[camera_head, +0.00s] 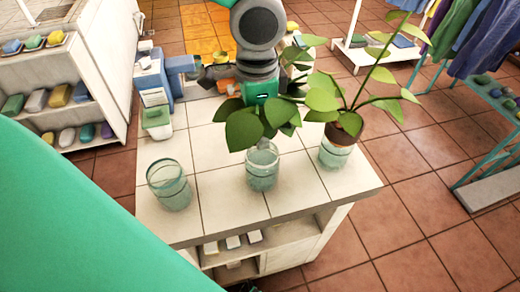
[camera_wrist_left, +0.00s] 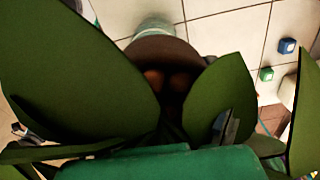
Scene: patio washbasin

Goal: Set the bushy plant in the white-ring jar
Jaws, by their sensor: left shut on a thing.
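A broad-leaved bushy plant (camera_head: 243,128) is held above the middle glass jar (camera_head: 262,176). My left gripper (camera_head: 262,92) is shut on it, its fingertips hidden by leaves. In the left wrist view the plant's leaves (camera_wrist_left: 75,75) fill much of the picture around a brown pot (camera_wrist_left: 165,50), with a pale glass rim (camera_wrist_left: 153,26) beyond it. I cannot tell whether the pot touches the jar. The left jar (camera_head: 168,186) is empty and has a dark ring. The right jar (camera_head: 334,155) holds another potted plant (camera_head: 345,128). I cannot make out which jar has the white ring. My right gripper is out of view.
The jars stand along the front of a white tiled counter (camera_head: 220,200). A blue dispenser (camera_head: 152,80) and a green-and-white container (camera_head: 157,122) stand at its back left. The right plant's leaves reach close to the held plant. A shelf of soaps (camera_head: 60,100) is at left.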

